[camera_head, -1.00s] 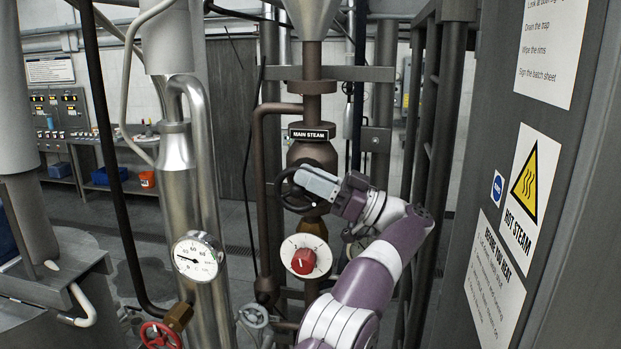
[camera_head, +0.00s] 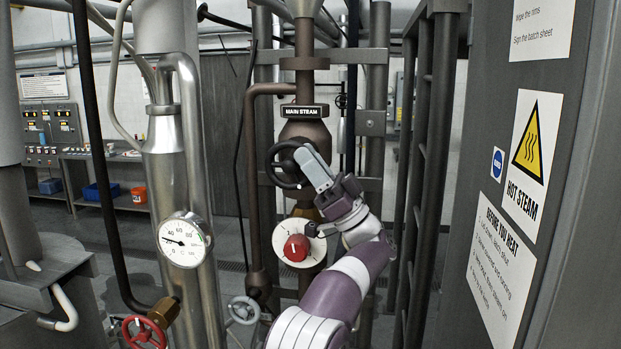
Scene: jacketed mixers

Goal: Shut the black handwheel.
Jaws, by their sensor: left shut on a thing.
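The black handwheel (camera_head: 272,166) sits on the front of the brown valve body, below the plate reading MAIN STEAM (camera_head: 304,111). My left gripper (camera_head: 303,158) is shut on the right side of its rim. The gripper's grey body slants up and to the left from the purple and white wrist and hides part of the wheel. My right gripper is not in view.
A white dial with a red knob (camera_head: 296,247) is just below the wheel. A gauge (camera_head: 184,239), a red handwheel (camera_head: 144,332) and a grey handwheel (camera_head: 244,310) are to the left. A grey panel with a hot steam sign (camera_head: 536,137) closes off the right.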

